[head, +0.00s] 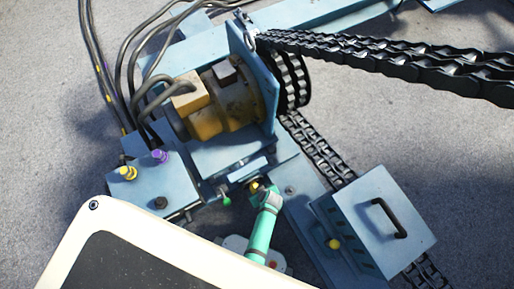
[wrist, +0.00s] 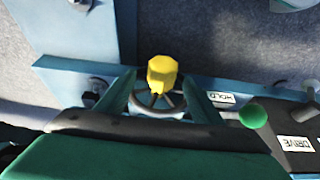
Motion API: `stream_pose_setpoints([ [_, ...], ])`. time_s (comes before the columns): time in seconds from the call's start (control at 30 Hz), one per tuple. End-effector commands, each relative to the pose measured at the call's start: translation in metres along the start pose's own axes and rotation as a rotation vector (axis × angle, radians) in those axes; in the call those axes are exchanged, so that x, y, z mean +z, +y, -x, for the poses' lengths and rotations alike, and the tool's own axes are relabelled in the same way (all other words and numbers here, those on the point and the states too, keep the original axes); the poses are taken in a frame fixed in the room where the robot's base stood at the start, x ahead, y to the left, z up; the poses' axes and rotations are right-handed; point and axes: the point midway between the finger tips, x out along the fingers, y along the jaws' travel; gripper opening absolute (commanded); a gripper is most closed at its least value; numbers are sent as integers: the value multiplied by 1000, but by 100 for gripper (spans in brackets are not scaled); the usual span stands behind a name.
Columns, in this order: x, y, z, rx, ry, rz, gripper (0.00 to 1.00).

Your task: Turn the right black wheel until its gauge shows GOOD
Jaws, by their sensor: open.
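My gripper (head: 260,191) is over the front of the blue machine in the head view. In the wrist view my open gripper (wrist: 160,82) has one finger on each side of a dark ring-shaped wheel (wrist: 160,108). A yellow faceted knob (wrist: 162,72) stands at this wheel, between the fingers. I cannot tell whether the fingers touch the wheel. Another dark round part (wrist: 94,91) sits just left of the left finger. Which of these is the right black wheel is unclear. No gauge face or GOOD mark can be read.
A green ball knob (wrist: 252,116) stands close right of my gripper, near upside-down HOLD (wrist: 221,97) and DRIVE (wrist: 296,143) labels. A blue box with a black handle (head: 387,218) is to the right. Black chains (head: 385,58) run from the reel (head: 292,82).

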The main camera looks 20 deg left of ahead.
Motion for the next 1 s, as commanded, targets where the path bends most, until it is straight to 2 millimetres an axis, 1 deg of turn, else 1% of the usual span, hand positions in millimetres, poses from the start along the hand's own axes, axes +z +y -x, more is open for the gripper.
stream_pose_setpoints([
  [0.03,0,-1,-7,-3,-2,1,61],
  [0.1,-1,-3,-16,-6,-2,7,61],
  [0.3,-3,-7,-32,-10,-2,18,61],
  [0.43,-2,-5,-35,-7,-1,14,61],
  [0.67,0,-2,-35,-3,-1,4,61],
  [0.7,0,-2,-34,-3,-1,4,58],
  [0.73,0,-2,-34,-3,-1,4,51],
  [0.93,0,-2,-34,-3,-1,4,3],
  [1.0,0,-3,-35,-5,-1,5,2],
])
